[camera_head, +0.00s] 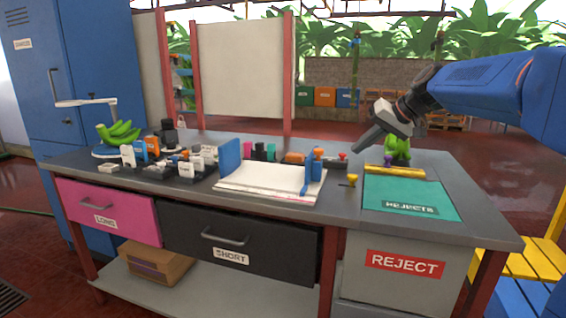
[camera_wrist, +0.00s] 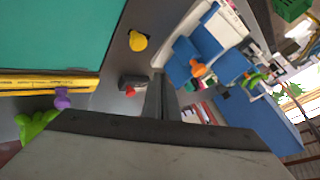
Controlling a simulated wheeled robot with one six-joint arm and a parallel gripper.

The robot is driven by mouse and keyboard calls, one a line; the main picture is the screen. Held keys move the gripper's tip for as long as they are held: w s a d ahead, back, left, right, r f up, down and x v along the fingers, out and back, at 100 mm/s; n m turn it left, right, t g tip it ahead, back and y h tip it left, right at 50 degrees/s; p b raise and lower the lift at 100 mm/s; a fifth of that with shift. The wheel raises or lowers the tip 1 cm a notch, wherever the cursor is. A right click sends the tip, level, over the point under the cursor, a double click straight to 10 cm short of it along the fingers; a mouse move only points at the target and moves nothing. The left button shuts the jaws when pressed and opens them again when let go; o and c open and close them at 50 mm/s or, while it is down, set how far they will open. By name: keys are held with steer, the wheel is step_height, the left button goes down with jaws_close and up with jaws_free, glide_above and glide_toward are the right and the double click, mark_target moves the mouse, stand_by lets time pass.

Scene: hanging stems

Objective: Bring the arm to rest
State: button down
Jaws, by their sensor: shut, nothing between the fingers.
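My arm reaches in from the right in the head view. My gripper (camera_head: 366,145) is above the right half of the workbench, near a green banana bunch (camera_head: 397,149) that stands behind the teal reject mat. The gripper is shut and empty. In the wrist view the gripper (camera_wrist: 160,82) points past a small red-tipped item on the bench. Part of a green bunch (camera_wrist: 36,126) shows at the lower left there, apart from the fingers.
The teal mat (camera_head: 411,196) has a yellow bar (camera_head: 394,171) along its back edge. Boards, paper (camera_head: 271,181) and small tools crowd the bench middle. A banana bunch (camera_head: 120,132) sits on a scale at the left. A blue cabinet (camera_head: 60,60) stands behind.

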steer(key=s+d+f+h, duration=0.2)
steer(key=s+f, duration=0.6)
steer(key=s, duration=0.5)
steer(key=s+d+f+h, duration=0.2)
steer(key=s+f, duration=0.6)
steer(key=s, duration=0.6)
steer(key=s+d+f+g+h, duration=0.1)
steer(key=s+d+f+h, duration=0.1)
steer(key=s+f, duration=0.6)
steer(key=s, duration=0.5)
steer(key=shift+s, duration=0.2)
